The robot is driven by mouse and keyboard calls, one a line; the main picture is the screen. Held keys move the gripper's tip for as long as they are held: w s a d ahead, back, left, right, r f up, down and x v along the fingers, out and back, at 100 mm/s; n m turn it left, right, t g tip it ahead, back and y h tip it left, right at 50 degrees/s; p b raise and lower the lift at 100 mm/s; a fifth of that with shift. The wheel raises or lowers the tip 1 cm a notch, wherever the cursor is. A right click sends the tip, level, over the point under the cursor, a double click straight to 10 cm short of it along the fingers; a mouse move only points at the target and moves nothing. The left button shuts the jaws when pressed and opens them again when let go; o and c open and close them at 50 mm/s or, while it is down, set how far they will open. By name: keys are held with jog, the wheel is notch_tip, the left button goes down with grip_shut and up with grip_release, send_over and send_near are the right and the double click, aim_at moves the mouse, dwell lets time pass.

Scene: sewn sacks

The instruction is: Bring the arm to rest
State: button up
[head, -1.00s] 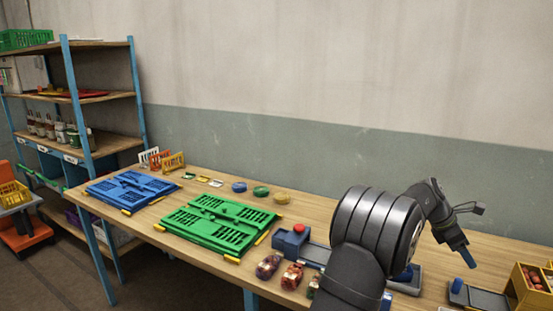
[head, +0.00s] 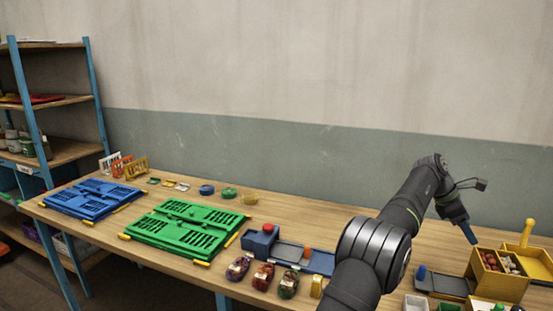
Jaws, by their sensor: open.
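My arm reaches up over the right part of the wooden table (head: 330,222). My gripper (head: 471,236) hangs at its end with blue fingertips pointing down, above the table near the yellow divided box. It is open, and I see nothing held in it. The gap between the fingers is hard to make out from this side.
A yellow box (head: 484,288) with small items stands close at the right. A blue sealing device (head: 262,241) and several small filled sacks (head: 263,277) lie left of my arm. Folded green (head: 187,228) and blue (head: 93,198) crates lie further left. Shelves (head: 62,102) stand at the far left.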

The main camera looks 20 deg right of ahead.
jog(key=shift+s+d+f, duration=0.15)
jog(key=shift+s+f, duration=0.05)
jog(key=shift+f, duration=1)
jog(key=shift+s+d+f, duration=0.15)
jog(key=shift+f, duration=1.05)
jog(key=o, duration=0.8)
jog(key=s+a+r+m+t+y, duration=0.15)
jog(key=a+r+m+t, duration=0.55)
jog(key=a+r+m, duration=0.95)
jog(key=d+f, duration=0.1)
jog(key=f, duration=0.2)
jog(key=d+f+m, duration=0.1)
jog(key=d+f, duration=0.1)
jog(key=f, duration=0.2)
jog(key=w+d+f+m, duration=0.1)
jog(key=d+f, duration=0.1)
jog(key=f, duration=0.1)
jog(key=shift+d+f, duration=0.15)
jog(key=shift+f, duration=0.2)
jog(key=shift+r, duration=0.1)
